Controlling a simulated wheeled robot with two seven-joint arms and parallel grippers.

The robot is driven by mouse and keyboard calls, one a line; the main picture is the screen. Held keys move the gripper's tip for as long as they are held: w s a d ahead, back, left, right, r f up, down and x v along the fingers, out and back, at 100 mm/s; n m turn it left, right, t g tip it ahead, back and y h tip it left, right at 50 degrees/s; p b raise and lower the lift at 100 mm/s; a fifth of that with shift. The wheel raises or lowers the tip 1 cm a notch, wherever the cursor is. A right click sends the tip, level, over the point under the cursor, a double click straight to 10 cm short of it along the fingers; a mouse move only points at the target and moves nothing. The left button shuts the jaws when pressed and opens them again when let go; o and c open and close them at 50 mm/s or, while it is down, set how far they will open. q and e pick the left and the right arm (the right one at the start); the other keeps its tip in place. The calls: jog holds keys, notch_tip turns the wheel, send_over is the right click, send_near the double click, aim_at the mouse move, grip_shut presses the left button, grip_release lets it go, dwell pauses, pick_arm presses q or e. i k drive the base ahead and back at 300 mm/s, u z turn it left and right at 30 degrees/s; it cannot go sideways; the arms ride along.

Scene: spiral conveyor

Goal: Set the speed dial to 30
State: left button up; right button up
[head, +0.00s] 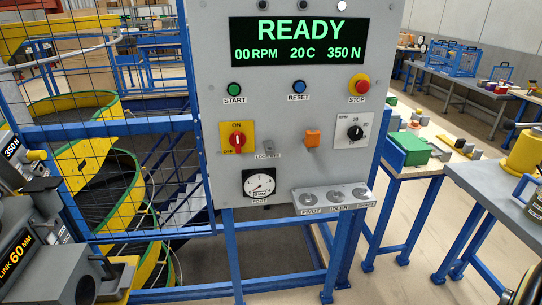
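The speed dial (355,132) is a black round knob on a white plate marked RPM, at the right of the grey control panel (215,95). A 20 shows above the knob; the other numbers are too small to read surely, and I cannot tell where its pointer stands. The display (297,41) reads READY, 00 RPM, 20 C, 350 N. Neither of my grippers is in view, and nothing touches the dial.
Above the dial is the red STOP button (360,85); the START button (235,88), RESET button (299,86) and red ON/OFF switch (237,139) are left of it. A grey tray (333,197) juts out below. Benches stand right; a mesh fence (90,150) stands left.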

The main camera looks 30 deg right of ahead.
aim_at(355, 133)
jog(key=z, duration=1.4)
jog(key=k, duration=0.3)
jog(key=u, duration=0.55)
jog(key=i, duration=1.05)
jog(key=z, duration=0.65)
